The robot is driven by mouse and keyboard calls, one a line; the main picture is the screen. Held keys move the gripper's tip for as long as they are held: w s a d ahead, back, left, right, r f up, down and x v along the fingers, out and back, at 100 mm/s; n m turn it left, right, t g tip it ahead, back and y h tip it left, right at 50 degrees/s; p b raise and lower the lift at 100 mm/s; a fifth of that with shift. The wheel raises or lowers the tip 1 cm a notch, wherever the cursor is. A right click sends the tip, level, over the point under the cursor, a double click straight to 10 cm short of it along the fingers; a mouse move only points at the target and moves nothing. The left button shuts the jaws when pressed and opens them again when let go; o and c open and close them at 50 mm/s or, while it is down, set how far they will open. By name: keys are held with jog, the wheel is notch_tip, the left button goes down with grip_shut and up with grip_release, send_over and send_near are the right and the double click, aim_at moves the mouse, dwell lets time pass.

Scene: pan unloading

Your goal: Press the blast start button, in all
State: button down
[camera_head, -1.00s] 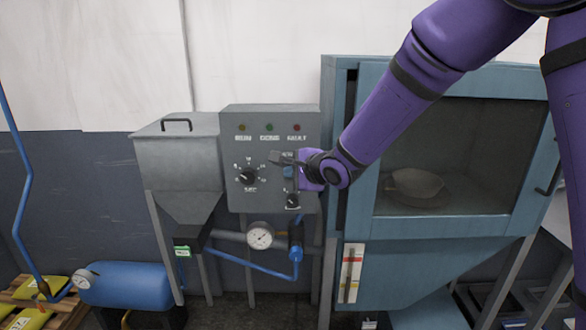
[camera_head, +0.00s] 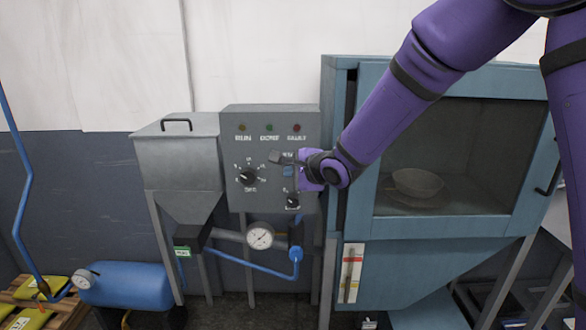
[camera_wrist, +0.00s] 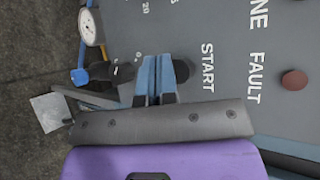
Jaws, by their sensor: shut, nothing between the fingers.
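The grey control panel (camera_head: 232,150) stands left of the blast cabinet. In the wrist view, the word START (camera_wrist: 208,68) is printed on it. A dark round button (camera_wrist: 181,70) lies beside that word, partly hidden by my fingers; its colour is hard to tell. In the head view my gripper covers the button. My gripper (camera_head: 287,172) is at the panel's right side, between the lamps and the lower knob. Its two light blue fingers (camera_wrist: 154,75) are together and empty, pointing at the panel. I cannot tell whether the tips touch the button.
The panel carries RUN, DONE and FAULT lamps (camera_head: 268,127), a SEC dial (camera_head: 248,176) and a lower knob (camera_head: 293,201). The blue cabinet (camera_head: 450,80), with a bowl (camera_head: 417,183) behind its window, stands close on the right. A gauge (camera_head: 260,237) and hose are below.

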jog(key=shift+w, duration=0.15)
jog(key=shift+w, duration=0.25)
